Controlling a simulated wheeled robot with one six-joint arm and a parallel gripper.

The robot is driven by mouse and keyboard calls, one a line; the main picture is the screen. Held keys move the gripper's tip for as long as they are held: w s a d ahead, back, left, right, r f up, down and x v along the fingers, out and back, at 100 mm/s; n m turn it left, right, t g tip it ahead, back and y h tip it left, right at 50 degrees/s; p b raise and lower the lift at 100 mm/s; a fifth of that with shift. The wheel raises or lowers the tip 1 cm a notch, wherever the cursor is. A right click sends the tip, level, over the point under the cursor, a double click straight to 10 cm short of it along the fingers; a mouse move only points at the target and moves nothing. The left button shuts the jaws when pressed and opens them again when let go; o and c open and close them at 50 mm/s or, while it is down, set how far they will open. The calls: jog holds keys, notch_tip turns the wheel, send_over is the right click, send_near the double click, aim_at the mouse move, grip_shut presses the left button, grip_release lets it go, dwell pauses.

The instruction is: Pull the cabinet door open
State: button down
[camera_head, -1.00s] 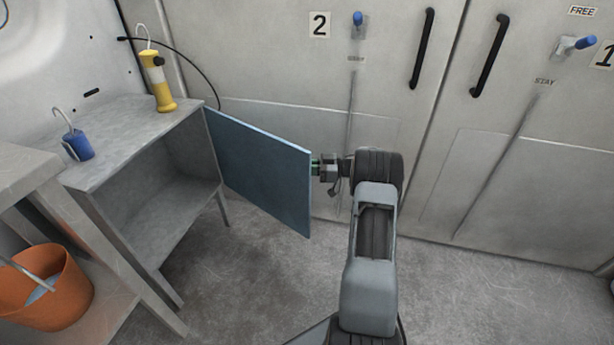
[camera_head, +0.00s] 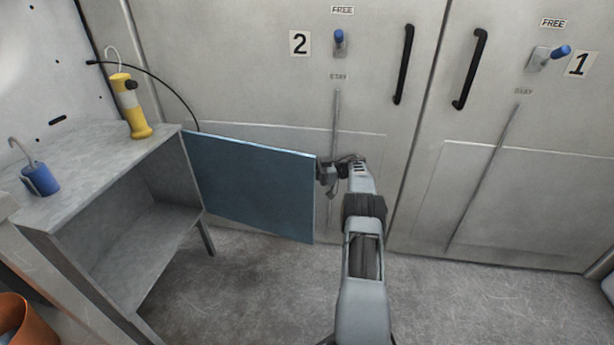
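The blue cabinet door (camera_head: 250,188) stands wide open, swung out to the right from the front right corner of the grey metal cabinet (camera_head: 103,172). The cabinet's inside and a shelf (camera_head: 140,250) show through the open front. My gripper (camera_head: 321,174) is at the door's free right edge, near its upper corner. Its fingertips are hidden at or behind that edge, so I cannot tell whether they are shut or touching the door. The door's handle is not visible from this side.
A yellow lamp (camera_head: 130,105) and a blue can (camera_head: 40,179) stand on the cabinet top. Large wall doors with black handles (camera_head: 403,65) and blue levers (camera_head: 340,40) are close behind my arm. An orange bucket (camera_head: 15,325) is at lower left. The floor (camera_head: 255,295) before the door is clear.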

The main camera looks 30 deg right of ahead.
aim_at(309, 158)
jog(key=shift+w+a+r, duration=0.1)
jog(key=shift+w+a, duration=0.05)
jog(key=shift+w, duration=0.1)
jog(key=c, duration=1.3)
grip_release()
jog(key=shift+w+a, duration=0.1)
jog(key=shift+a, duration=0.1)
jog(key=shift+c, duration=0.2)
jog(key=shift+o, duration=0.9)
jog(key=shift+d, duration=0.35)
jog(key=shift+s+r, duration=0.2)
jog(key=s+r+p, duration=0.1)
jog(key=r, duration=0.1)
jog(key=s+a+r+p, duration=0.1)
jog(key=r+p, duration=0.1)
jog(key=r, duration=0.1)
jog(key=s+r+p, duration=0.1)
jog(key=r, duration=0.2)
jog(key=shift+s+a, duration=0.2)
jog(key=shift+s, duration=0.2)
jog(key=s+a+r+p, duration=0.3)
jog(key=s+r, duration=0.1)
jog(key=s, duration=0.5)
jog(key=shift+a+r, duration=0.25)
jog(key=shift+a, duration=0.15)
jog(key=shift+s, duration=0.1)
